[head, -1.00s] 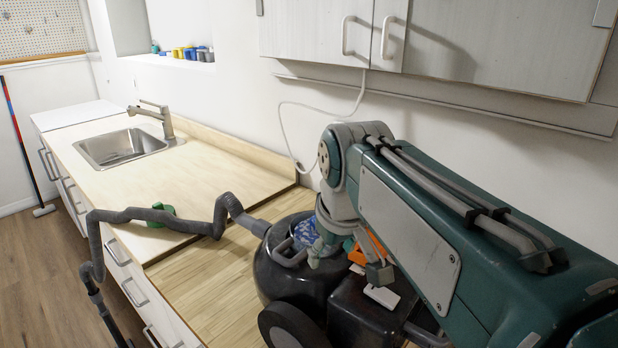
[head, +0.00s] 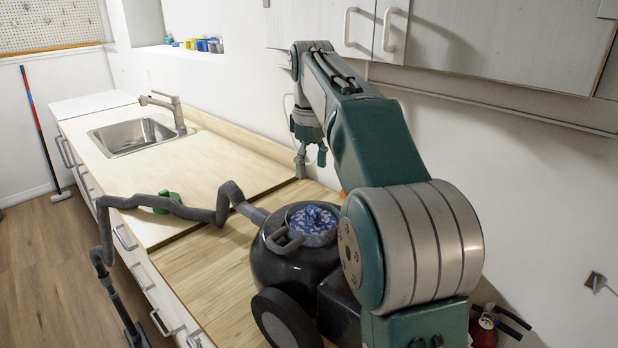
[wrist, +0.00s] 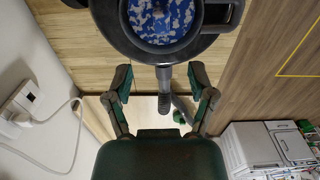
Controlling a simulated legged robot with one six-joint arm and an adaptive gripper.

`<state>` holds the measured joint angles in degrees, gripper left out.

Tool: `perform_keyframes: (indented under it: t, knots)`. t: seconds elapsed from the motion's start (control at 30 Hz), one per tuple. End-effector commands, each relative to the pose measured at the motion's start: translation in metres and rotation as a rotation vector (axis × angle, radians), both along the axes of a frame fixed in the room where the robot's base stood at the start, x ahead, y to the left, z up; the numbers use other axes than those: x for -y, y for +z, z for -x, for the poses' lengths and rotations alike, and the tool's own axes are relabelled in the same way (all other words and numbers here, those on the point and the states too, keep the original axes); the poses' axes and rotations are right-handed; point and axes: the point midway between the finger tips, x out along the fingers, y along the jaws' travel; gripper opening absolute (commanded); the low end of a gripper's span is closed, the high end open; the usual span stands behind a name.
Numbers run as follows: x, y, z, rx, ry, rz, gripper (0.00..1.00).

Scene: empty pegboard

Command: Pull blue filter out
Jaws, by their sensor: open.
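The blue filter (head: 313,219) is a mottled blue and white round piece in the top opening of the black vacuum canister (head: 275,262). In the wrist view the filter (wrist: 160,18) shows at the top, cut off by the frame edge, inside the dark canister rim (wrist: 112,22). My gripper (head: 311,170) hangs above the counter, behind and higher than the canister in the head view. Its two fingers are spread apart and empty in the wrist view (wrist: 160,82). It does not touch the filter.
A grey hose (head: 165,204) runs from the canister across the counter (head: 215,275) and over its front edge. A green object (head: 167,202) lies by the hose. A sink (head: 130,138) is at the far left. Wall cabinets (head: 500,40) hang above. A wall socket with a cable (wrist: 22,102) is beside my gripper.

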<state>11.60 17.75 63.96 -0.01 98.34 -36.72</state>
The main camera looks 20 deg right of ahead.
Motion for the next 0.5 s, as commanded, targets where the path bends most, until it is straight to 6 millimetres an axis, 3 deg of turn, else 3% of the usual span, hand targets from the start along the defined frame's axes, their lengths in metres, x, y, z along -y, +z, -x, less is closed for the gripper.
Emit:
perform_keyframes:
  t: [0.5]
  knots:
    - [-0.001, -0.080, 0.001, -0.003, -0.001, -0.001, 0.71]
